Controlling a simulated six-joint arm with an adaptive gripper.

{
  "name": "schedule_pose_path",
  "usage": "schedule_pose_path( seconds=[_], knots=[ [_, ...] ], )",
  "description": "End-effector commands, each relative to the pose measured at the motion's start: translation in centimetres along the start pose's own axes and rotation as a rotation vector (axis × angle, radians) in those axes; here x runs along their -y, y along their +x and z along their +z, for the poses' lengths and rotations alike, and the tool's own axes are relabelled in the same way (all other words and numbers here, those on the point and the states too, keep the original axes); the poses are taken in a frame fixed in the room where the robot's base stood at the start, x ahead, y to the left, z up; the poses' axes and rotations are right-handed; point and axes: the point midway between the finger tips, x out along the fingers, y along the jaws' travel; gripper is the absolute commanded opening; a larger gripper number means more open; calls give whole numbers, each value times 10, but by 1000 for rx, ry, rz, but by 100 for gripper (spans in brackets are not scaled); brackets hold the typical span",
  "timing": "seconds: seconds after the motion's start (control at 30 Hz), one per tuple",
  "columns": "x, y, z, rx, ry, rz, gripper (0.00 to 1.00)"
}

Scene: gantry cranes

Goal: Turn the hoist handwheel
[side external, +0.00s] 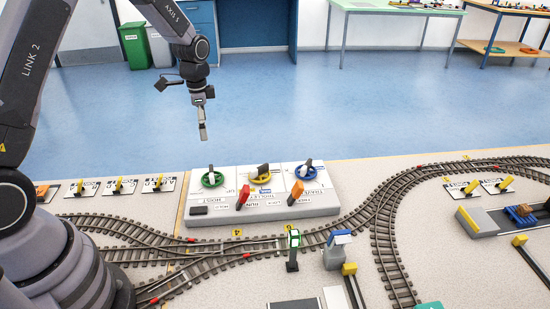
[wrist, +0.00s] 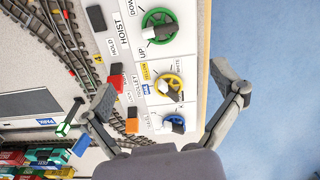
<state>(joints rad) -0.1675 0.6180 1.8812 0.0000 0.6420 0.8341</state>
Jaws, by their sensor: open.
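The hoist handwheel is the green wheel (side external: 212,179) at the left end of the white control panel (side external: 320,203). In the wrist view the green wheel (wrist: 158,30) is near the top, with HOIST, UP and DOWN labels around it. My gripper (side external: 203,133) hangs above and behind the panel, apart from the wheel, pointing down. In the wrist view my gripper's fingers (wrist: 165,88) are spread wide and empty, with the yellow wheel (wrist: 168,86) and blue wheel (wrist: 173,123) showing between them.
A red lever (side external: 243,196), an orange lever (side external: 296,192) and a black block (side external: 198,210) stand along the panel's front. Model tracks (side external: 390,215) curve around it. A green-topped signal post (side external: 292,250) stands in front. The air above the panel is clear.

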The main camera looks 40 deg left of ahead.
Motion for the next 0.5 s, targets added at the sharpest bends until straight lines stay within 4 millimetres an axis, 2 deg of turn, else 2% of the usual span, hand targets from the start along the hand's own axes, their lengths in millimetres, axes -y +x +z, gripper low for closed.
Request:
schedule_pose_path(
  seconds=[0.17, 0.5],
  knots=[
    [0, 15, 0, 2, 25, 3, 94],
    [-1, 88, 1, 4, 22, 4, 94]
  ],
)
